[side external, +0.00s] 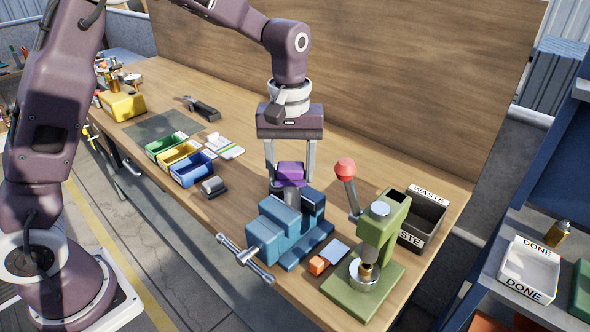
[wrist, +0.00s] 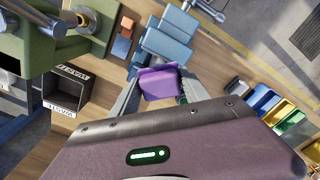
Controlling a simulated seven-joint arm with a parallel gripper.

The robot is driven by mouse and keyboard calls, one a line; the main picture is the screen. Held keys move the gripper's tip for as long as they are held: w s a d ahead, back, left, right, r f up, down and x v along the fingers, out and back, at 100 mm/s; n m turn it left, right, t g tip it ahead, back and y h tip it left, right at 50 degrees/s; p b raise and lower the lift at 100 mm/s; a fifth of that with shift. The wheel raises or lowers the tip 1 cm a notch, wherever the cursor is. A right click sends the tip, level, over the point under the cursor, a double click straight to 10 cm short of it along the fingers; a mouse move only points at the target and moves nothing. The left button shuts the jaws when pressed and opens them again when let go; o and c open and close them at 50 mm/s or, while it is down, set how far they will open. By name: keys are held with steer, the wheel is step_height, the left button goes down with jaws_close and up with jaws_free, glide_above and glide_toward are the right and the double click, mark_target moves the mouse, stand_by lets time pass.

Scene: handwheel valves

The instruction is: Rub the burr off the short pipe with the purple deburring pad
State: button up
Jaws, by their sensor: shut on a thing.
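The purple deburring pad (side external: 291,173) is held between the two fingers of my gripper (side external: 289,182), which is shut on it. The pad also shows in the wrist view (wrist: 159,82). It is directly above the jaw end of the blue vise (side external: 273,232), which also shows in the wrist view (wrist: 160,45). A small grey part shows under the pad at the vise, perhaps the short pipe. The pad and fingers hide most of it, and I cannot tell whether the pad touches it. The burr cannot be made out.
A green press (side external: 381,235) with a red-knobbed lever stands right of the vise. Behind it is a black waste bin (side external: 425,215). An orange block (side external: 318,265) lies between vise and press. Green, yellow and blue bins (side external: 193,170) stand left. A white DONE tray (side external: 530,268) is on the right shelf.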

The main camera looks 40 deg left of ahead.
mark_target(299, 170)
steer(key=shift+a, duration=0.45)
steer(key=shift+d, duration=1.2)
steer(key=shift+d+r, duration=0.2)
steer(key=shift+r, duration=0.4)
steer(key=shift+d+r, duration=0.15)
steer(key=shift+r, duration=3.35)
